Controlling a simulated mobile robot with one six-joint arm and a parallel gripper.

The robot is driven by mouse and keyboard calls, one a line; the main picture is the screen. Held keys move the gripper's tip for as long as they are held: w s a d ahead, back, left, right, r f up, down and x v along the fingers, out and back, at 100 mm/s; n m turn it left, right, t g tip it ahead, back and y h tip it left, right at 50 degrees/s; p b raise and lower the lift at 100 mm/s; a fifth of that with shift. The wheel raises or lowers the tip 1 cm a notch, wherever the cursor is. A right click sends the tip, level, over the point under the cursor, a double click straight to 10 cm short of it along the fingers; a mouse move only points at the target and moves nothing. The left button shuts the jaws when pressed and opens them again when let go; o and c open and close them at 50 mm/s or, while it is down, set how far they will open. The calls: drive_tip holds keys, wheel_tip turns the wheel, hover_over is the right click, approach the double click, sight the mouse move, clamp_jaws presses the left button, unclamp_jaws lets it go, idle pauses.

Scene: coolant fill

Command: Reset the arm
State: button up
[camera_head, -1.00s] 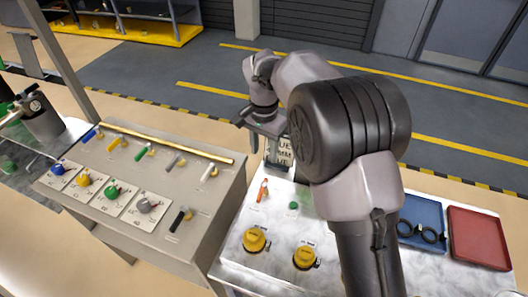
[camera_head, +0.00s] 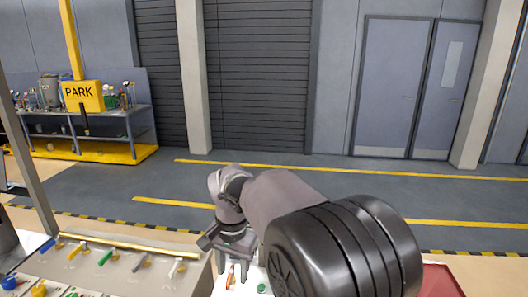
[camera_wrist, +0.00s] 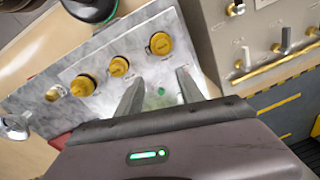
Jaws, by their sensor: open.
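My gripper (camera_head: 232,258) hangs over the back of the white-topped panel in the head view. In the wrist view its two fingers (camera_wrist: 160,84) are apart with nothing between them. They point at the panel (camera_wrist: 45,112), which carries several yellow knobs (camera_wrist: 119,67) and a green button (camera_wrist: 161,91) near the fingertips. I cannot tell how far the fingers are above the surface. In the head view an orange lever (camera_head: 230,276) and the green button (camera_head: 262,287) show beside my arm, which hides most of this panel.
A console with coloured levers (camera_head: 105,257) stands at the left, and a red tray (camera_head: 438,282) lies at the lower right. A yellow PARK sign (camera_head: 82,95) stands by a far workbench (camera_head: 100,120). The striped floor (camera_head: 340,200) behind the panels is clear.

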drive_tip(key=s+d+r+t+y+b, duration=0.15)
drive_tip(key=s+d+r+b, duration=0.35)
drive_tip(key=s+d, duration=0.6)
drive_tip(key=s+d+f+t+b, duration=0.1)
drive_tip(key=s+d+f+b, duration=0.1)
drive_tip(key=s, duration=0.4)
drive_tip(key=s+d+f+t+b, duration=0.2)
drive_tip(key=s+d+f+b, duration=0.1)
drive_tip(key=s+d+f, duration=0.2)
drive_tip(key=shift+s, duration=0.85)
drive_tip(key=shift+t, duration=0.25)
drive_tip(key=shift+a, duration=0.1)
